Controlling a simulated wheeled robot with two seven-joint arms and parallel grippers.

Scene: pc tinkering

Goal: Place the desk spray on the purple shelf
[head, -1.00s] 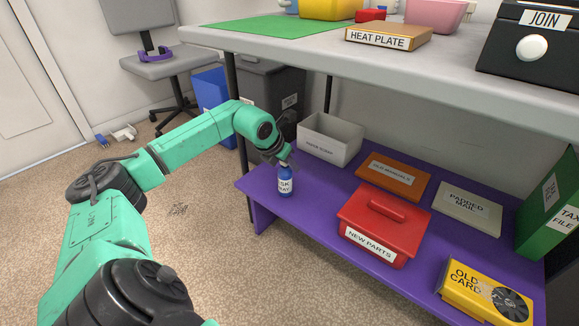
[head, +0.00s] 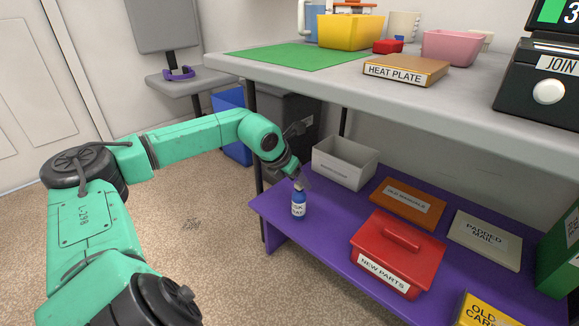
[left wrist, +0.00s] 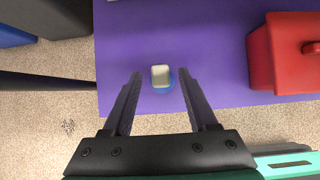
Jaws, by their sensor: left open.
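The desk spray (head: 298,207) is a small blue bottle with a white label and a pale cap. It stands upright on the purple shelf (head: 325,231), near the shelf's left front corner. In the left wrist view the spray (left wrist: 161,76) shows from above, with its pale cap between and just beyond the fingertips. My left gripper (left wrist: 160,78) is open around the top of the spray, with a gap on each side. In the head view my left gripper (head: 301,182) is just above the bottle and partly hidden by its wrist. My right gripper is out of view.
On the shelf are a grey open bin (head: 345,163), a flat orange box (head: 408,203), a red lidded NEW PARTS box (head: 397,250), a padded mailer (head: 485,240) and a yellow box (head: 490,311). The desk top (head: 300,75) hangs above.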

